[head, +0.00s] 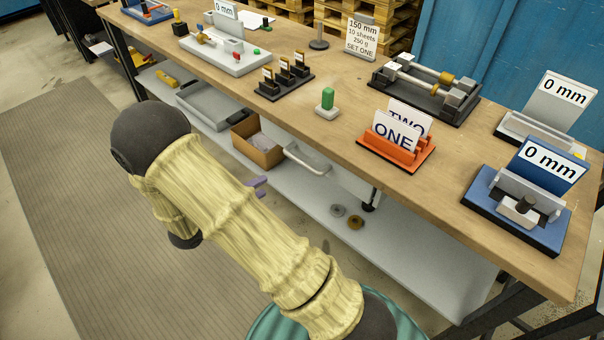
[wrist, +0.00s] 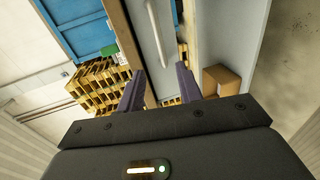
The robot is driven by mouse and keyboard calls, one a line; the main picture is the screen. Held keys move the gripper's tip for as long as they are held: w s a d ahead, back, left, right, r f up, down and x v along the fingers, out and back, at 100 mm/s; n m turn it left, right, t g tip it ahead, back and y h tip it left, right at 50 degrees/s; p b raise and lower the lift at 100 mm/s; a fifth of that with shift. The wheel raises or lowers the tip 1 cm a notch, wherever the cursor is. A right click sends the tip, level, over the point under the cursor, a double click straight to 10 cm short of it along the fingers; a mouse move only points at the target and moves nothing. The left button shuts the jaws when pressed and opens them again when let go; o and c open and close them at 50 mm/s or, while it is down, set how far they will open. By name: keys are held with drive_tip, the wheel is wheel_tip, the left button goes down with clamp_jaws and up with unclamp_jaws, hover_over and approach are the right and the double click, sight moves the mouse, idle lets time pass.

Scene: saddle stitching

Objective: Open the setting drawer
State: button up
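The setting drawer shows in the head view as a grey front (head: 347,180) under the front edge of the workbench, with a pale bar handle (head: 307,160). It looks flush under the tabletop. In the wrist view the handle (wrist: 158,30) is a long pale bar on the grey drawer front (wrist: 143,38), ahead of my fingers. My gripper (wrist: 160,86) has two purple fingers spread apart with nothing between them. In the head view only the purple fingertips (head: 257,187) show past my arm, left of and below the handle, apart from it.
The workbench top (head: 330,145) carries an orange card holder (head: 397,155), a green-topped peg (head: 327,101) and a blue gauge (head: 520,212). A lower shelf (head: 400,255) holds a cardboard box (head: 257,142), a grey tray (head: 212,108) and small rings. The floor mat (head: 80,190) is clear.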

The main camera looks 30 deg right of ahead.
sight(300, 164)
drive_tip(key=shift+s, duration=0.1)
drive_tip(key=b+x, duration=0.3)
drive_tip(key=x, duration=1.4)
drive_tip(key=shift+d, duration=0.25)
drive_tip(key=shift+r, duration=0.1)
clamp_jaws()
